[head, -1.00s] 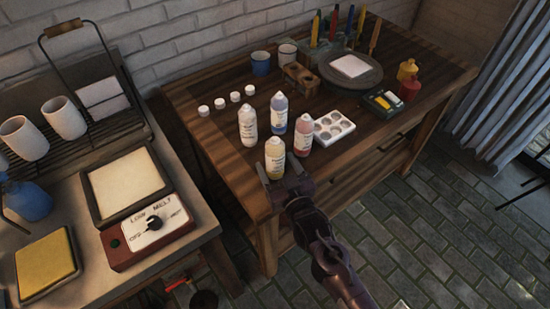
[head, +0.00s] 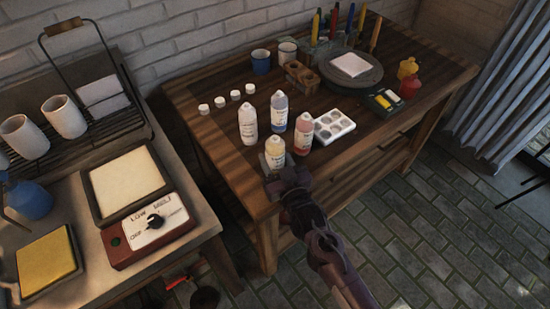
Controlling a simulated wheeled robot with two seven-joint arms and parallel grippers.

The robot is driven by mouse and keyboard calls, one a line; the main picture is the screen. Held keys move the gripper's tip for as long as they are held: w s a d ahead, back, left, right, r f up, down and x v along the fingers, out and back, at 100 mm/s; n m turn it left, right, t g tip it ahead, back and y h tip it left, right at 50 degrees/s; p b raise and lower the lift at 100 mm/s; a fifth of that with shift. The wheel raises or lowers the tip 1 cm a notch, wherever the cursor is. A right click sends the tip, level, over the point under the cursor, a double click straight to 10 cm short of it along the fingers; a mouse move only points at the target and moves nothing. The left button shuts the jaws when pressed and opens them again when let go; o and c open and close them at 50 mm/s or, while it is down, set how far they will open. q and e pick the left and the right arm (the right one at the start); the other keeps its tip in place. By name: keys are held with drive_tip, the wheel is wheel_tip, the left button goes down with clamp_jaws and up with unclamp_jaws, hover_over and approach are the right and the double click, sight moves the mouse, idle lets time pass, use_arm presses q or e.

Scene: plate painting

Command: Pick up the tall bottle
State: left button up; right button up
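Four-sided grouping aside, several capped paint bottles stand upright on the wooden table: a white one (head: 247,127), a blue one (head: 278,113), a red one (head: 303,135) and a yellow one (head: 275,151). The white bottle looks the tallest, though heights are close. My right gripper (head: 275,165) is low at the yellow bottle, on its near side. A grey finger shows beside the bottle's left side. The bottle's lower part is partly hidden, and I cannot tell whether the fingers press on it. My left gripper is not in view.
A white paint palette (head: 333,127) lies right of the red bottle. Small white caps (head: 235,96) sit behind the bottles. A blue mug (head: 261,62) and a turntable (head: 351,70) stand farther back. A hotplate (head: 129,181) is on the left bench.

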wheel_tip(320, 180, up, 20)
idle(0.5)
